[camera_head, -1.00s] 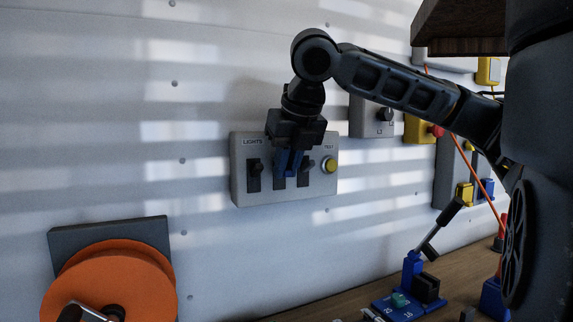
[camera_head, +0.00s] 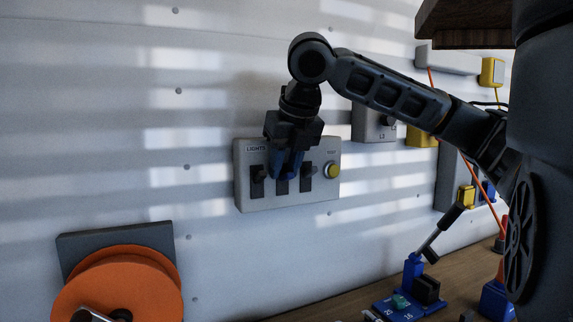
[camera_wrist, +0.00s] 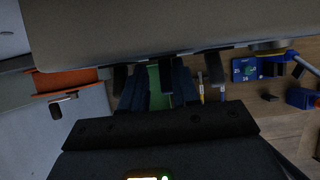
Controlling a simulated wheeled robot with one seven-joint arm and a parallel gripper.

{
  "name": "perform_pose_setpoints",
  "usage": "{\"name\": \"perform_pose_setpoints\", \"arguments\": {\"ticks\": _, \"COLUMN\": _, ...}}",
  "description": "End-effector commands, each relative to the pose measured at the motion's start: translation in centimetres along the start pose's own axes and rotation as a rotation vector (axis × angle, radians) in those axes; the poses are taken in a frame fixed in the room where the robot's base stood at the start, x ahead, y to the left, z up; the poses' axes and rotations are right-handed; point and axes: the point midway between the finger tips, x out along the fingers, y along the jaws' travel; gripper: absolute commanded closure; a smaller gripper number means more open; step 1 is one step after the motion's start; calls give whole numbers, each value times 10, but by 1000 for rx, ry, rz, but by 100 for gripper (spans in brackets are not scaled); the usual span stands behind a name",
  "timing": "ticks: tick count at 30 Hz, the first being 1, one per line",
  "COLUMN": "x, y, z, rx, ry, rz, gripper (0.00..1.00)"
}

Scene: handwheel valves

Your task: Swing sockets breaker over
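A grey breaker panel (camera_head: 286,202) is fixed to the wall, with three dark levers in a row. The left lever (camera_head: 257,181) sits under the word LIGHTS. The right lever (camera_head: 306,177) is uncovered. The middle lever (camera_head: 282,187) is mostly behind my gripper, and its label is hidden, so I cannot read which one is sockets. My gripper (camera_head: 287,168) is in front of the middle lever with its blue fingers apart. In the wrist view, the gripper fingers (camera_wrist: 160,88) are also apart, with green showing between them. I cannot tell whether they touch a lever.
A yellow TEST button (camera_head: 331,171) is at the panel's right. An orange wheel (camera_head: 95,285) is at lower left. A grey box (camera_head: 370,124) and a yellow box (camera_head: 421,136) are right of the panel. A blue stand (camera_head: 412,272) is on the wooden bench (camera_head: 345,300).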

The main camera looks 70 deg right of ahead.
Motion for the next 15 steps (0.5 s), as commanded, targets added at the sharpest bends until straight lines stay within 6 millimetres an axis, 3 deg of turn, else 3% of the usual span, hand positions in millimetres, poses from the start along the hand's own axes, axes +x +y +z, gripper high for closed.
{"name": "perform_pose_setpoints", "arguments": {"ticks": 1, "x": -10, "y": -4, "z": 15, "rx": 18, "ry": -37, "rz": -5, "gripper": 57}}
{"name": "perform_pose_setpoints", "arguments": {"ticks": 15, "x": -49, "y": -5, "z": 35, "rx": 17, "ry": -38, "rz": -6, "gripper": 57}}
